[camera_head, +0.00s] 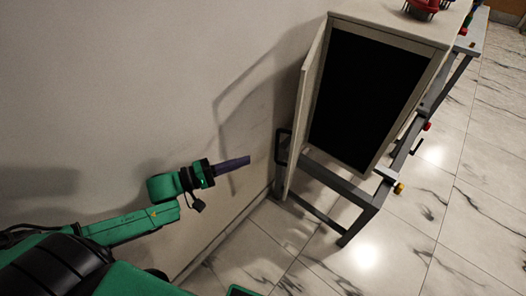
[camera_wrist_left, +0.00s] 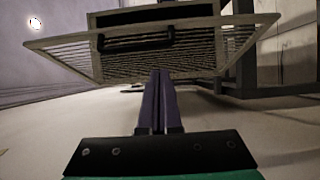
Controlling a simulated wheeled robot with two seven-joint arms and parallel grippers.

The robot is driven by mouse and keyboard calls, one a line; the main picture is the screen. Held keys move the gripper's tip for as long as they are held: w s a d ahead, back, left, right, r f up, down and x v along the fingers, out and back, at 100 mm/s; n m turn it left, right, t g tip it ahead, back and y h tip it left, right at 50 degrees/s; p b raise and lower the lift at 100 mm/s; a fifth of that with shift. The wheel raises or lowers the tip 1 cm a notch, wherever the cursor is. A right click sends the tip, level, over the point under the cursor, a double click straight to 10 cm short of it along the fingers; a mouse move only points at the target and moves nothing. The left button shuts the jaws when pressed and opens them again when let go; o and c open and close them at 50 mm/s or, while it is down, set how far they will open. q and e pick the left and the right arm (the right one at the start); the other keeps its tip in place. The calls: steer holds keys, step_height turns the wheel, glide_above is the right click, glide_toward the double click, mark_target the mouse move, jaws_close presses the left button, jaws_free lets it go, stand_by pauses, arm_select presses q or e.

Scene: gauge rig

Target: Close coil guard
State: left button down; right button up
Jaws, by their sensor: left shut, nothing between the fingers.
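The coil guard (camera_head: 303,110) stands swung open at the left side of a pale cabinet (camera_head: 392,34), seen nearly edge-on in the head view. A black handle (camera_head: 282,148) sticks out from its left face. In the left wrist view the guard (camera_wrist_left: 200,48) is a slatted panel with its dark handle (camera_wrist_left: 136,40) ahead. My left gripper (camera_head: 248,160), with purple fingers, is left of the handle and apart from it. Its fingers (camera_wrist_left: 160,72) are together and empty, pointing toward the guard. My right gripper is in neither view.
The cabinet front shows a dark opening (camera_head: 365,98). It sits on a grey metal frame (camera_head: 337,182) with coloured knobs along its right side. A red object (camera_head: 424,7) is on top. A pale wall (camera_head: 130,75) runs close behind my left arm. The marble floor (camera_head: 455,225) at right is clear.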

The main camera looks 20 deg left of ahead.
arm_select(q)
steer(key=x, duration=0.7)
steer(key=shift+b, duration=0.35)
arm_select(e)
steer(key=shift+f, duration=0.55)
arm_select(q)
steer(key=shift+s, duration=0.1)
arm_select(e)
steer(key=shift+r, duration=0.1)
